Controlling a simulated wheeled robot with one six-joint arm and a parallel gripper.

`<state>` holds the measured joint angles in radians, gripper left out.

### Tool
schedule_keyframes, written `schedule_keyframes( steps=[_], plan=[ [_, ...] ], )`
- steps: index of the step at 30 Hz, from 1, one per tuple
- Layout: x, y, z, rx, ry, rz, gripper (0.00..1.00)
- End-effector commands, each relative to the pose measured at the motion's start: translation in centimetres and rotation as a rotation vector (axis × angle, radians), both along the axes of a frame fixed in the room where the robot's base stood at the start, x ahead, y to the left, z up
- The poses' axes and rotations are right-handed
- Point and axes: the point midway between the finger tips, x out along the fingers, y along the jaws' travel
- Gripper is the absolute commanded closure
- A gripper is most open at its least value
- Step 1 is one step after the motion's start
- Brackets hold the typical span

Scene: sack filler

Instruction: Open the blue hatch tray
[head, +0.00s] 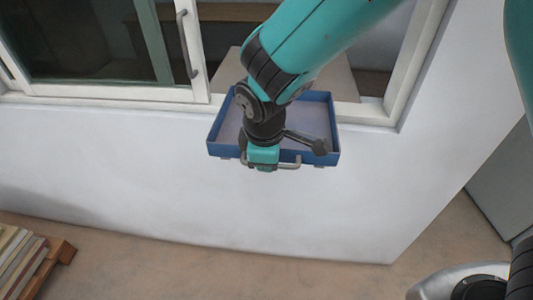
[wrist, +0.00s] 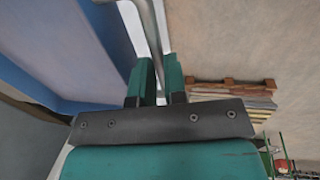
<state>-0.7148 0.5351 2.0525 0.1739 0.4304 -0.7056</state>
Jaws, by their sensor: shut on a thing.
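The blue hatch tray (head: 325,145) sticks out from the white wall below the window opening. Its inside shows as a pale, empty floor where my arm does not cover it. A grey bar handle (head: 290,165) is on its front face. My gripper (head: 262,160) is at the handle, reaching down over the tray, and is shut on the bar. In the wrist view, the two teal fingers (wrist: 160,78) close around the grey handle (wrist: 148,25), and the blue tray side (wrist: 65,45) fills the left. My arm hides part of the tray's middle and front.
A window with a white sliding frame (head: 199,50) and a grey pull handle (head: 186,40) is behind the tray. A wooden pallet (head: 55,262) with a flat stack stands at lower left, also in the wrist view (wrist: 228,95). The floor below the tray is clear.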

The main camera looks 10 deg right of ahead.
Motion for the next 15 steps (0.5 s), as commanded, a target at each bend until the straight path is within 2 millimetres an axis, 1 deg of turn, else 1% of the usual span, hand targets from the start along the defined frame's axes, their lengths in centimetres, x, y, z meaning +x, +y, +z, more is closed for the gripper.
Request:
schedule_keyframes(
  steps=[1,6,7,10,15],
  plan=[
    [-0.01,-0.31,0.08,-0.01,0.001,-0.007,1.0],
    [-0.02,-0.21,0.08,-0.01,0.002,-0.005,1.0],
    [-0.02,-0.21,0.07,-0.009,0.002,-0.005,0.85],
    [-0.02,-0.15,0.05,-0.007,0.002,-0.004,0.62],
    [-0.01,-0.06,0.01,-0.006,0.001,-0.001,0.62]
  ],
)
